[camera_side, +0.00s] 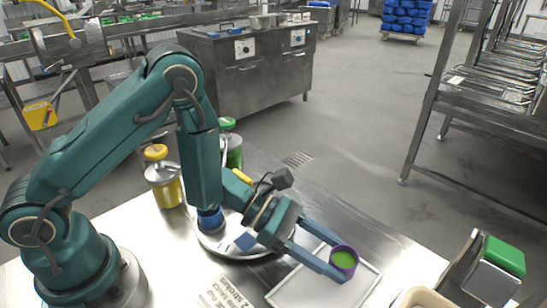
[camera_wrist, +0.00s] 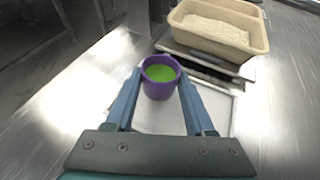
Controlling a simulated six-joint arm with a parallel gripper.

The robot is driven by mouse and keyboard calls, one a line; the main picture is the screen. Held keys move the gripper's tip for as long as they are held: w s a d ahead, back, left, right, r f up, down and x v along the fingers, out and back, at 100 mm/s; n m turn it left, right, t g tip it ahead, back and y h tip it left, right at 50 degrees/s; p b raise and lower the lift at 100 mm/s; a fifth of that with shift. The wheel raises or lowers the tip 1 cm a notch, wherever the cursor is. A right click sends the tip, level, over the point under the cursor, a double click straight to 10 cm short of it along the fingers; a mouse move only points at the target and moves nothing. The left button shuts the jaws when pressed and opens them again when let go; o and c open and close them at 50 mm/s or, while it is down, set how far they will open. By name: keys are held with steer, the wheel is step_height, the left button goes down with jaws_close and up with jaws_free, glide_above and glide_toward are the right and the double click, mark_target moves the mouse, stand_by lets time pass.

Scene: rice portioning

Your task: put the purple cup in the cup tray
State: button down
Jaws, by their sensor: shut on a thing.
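The purple cup (camera_side: 343,263) has bright green inside it. My gripper (camera_side: 340,265) is shut on it, with one blue finger on each side. The wrist view also shows the cup (camera_wrist: 159,88) between the fingertips of my gripper (camera_wrist: 160,78), standing upright. A flat pale tray with a thin rim (camera_side: 297,293) lies below and around the cup in the side view. In the wrist view the tray (camera_wrist: 217,108) shows under and beyond the cup. I cannot tell whether the cup's base touches the tray. The fingers hide parts of the tray.
A beige tub of rice (camera_wrist: 218,30) stands just beyond the tray. A device with a green block (camera_side: 505,255) stands at the right. A yellow-lidded jar (camera_side: 163,180) and a green-lidded jar (camera_side: 232,150) stand behind my arm. A printed sign (camera_side: 225,293) lies in front.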

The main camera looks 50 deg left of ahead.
steer(key=shift+f, duration=0.75)
steer(key=shift+c, duration=1.3)
jaws_free()
steer(key=shift+f, duration=0.1)
